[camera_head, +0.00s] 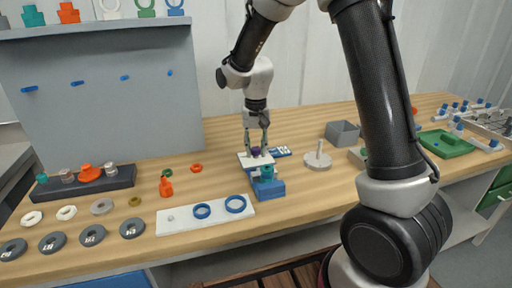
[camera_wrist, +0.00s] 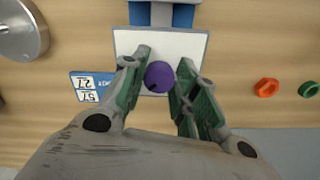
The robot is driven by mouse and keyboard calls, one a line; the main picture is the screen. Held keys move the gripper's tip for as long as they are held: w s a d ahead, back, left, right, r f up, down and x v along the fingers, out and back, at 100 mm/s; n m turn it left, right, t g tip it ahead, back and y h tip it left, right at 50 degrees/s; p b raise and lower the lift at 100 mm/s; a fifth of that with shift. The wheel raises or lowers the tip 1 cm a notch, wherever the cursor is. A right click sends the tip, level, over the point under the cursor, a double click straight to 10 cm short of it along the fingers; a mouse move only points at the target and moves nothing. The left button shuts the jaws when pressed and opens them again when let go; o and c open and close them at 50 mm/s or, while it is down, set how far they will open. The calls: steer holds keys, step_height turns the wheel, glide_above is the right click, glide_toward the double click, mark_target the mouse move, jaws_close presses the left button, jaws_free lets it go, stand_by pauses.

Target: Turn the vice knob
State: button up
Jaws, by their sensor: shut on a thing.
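The vice (camera_head: 268,187) is blue and stands on the wooden bench, with a white plate (camera_head: 246,161) on its top. The purple knob (camera_wrist: 159,77) sits over the white plate in the wrist view and has a dark mark near its lower edge. In the head view the knob (camera_head: 256,151) is small and partly hidden by the fingers. My gripper (camera_wrist: 160,82) points down over the vice, with one green-padded finger on each side of the knob. It is shut on the knob. The vice's blue body (camera_wrist: 178,14) shows beyond the plate in the wrist view.
A blue label card (camera_wrist: 93,86) lies beside the vice. A round metal base with a post (camera_head: 317,158) and a grey bin (camera_head: 342,133) stand to the right. A white board with blue rings (camera_head: 180,218) lies in front, and an orange fitting (camera_head: 166,187) stands left.

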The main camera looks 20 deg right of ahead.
mark_target(255, 149)
steer(key=shift+m, duration=1.1)
steer(key=o, duration=1)
step_height(255, 149, up, 12)
